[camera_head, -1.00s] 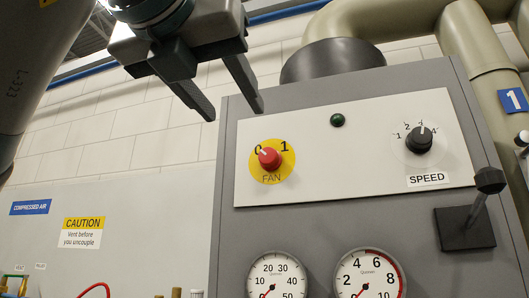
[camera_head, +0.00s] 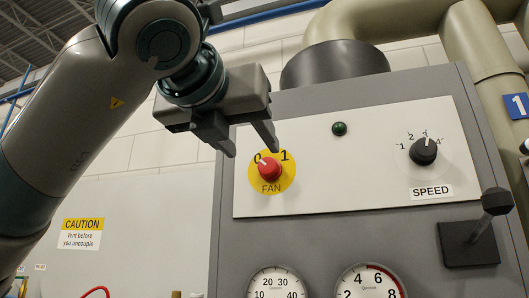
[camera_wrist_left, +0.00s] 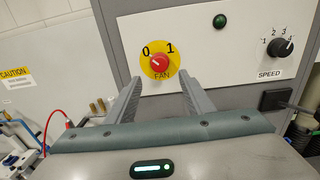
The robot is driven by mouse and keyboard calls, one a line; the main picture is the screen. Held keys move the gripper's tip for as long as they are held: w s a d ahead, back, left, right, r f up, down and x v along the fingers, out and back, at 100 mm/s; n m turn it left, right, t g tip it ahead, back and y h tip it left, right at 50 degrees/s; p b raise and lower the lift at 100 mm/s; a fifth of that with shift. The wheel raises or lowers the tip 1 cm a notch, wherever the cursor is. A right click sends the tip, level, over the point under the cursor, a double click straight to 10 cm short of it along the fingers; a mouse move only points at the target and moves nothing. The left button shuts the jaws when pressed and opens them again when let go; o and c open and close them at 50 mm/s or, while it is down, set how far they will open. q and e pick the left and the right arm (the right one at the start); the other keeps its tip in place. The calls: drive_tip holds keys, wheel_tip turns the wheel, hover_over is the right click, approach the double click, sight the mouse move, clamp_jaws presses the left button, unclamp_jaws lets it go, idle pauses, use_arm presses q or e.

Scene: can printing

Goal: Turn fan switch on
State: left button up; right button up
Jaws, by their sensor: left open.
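The fan switch (camera_head: 269,168) is a red knob on a yellow round plate marked 0 and 1, with FAN below, on the white panel. Its white pointer mark is turned to the upper left, toward 0. It also shows in the left wrist view (camera_wrist_left: 159,63), just beyond and between my fingertips. My left gripper (camera_head: 254,150) is open and empty, close to the switch at its upper left in the head view. Its two fingers also show in the left wrist view (camera_wrist_left: 160,80). I see no contact with the knob. My right gripper is out of view.
A dark green lamp (camera_head: 339,129) and a black speed knob (camera_head: 423,151) are on the same panel. A black lever (camera_head: 482,229) sticks out at the lower right. Gauges (camera_head: 370,284) are below the panel. A thick pipe (camera_head: 400,22) runs above.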

sight(266, 165)
use_arm(q)
drive_tip(key=p+x, duration=0.3)
drive_tip(key=x, duration=0.5)
drive_tip(key=shift+w+p, duration=0.15)
drive_tip(key=shift+p, duration=0.2)
drive_tip(key=shift+w+d, duration=0.15)
drive_tip(key=shift+w, duration=0.3)
drive_tip(key=shift+c, duration=0.3)
drive_tip(key=c, duration=1)
